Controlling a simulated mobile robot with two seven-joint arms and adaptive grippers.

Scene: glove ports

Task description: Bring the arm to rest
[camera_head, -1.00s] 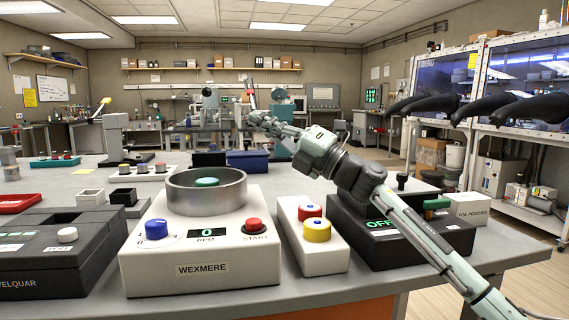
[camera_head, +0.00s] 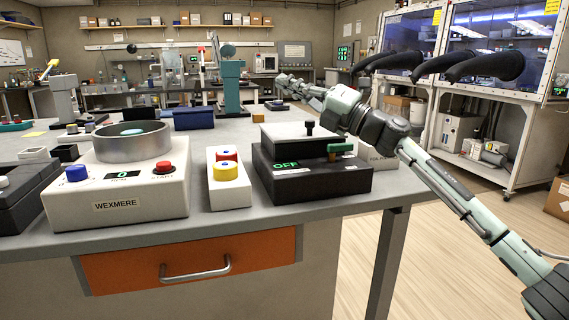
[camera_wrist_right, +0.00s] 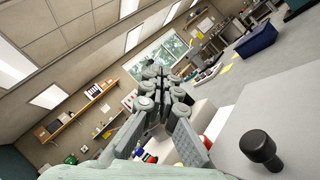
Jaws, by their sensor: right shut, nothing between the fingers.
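My right arm (camera_head: 455,192) comes in from the lower right of the head view and reaches up and left over the bench's right end. Its gripper (camera_head: 281,79) points away from me, above the bench and beyond the black box with the green OFF display (camera_head: 315,172). The gripper looks small and partly edge-on there. In the right wrist view its fingers (camera_wrist_right: 160,75) are shut with nothing between them. It appears clear of everything. My left gripper is in neither view.
The white WEXMERE machine (camera_head: 118,203) and a white box with red and yellow buttons (camera_head: 229,187) stand on the bench (camera_head: 215,223). A black knob (camera_wrist_right: 261,148) shows near the wrist camera. Black gloves (camera_head: 485,67) jut from the cabinet at right. Open floor (camera_head: 440,270) lies at lower right.

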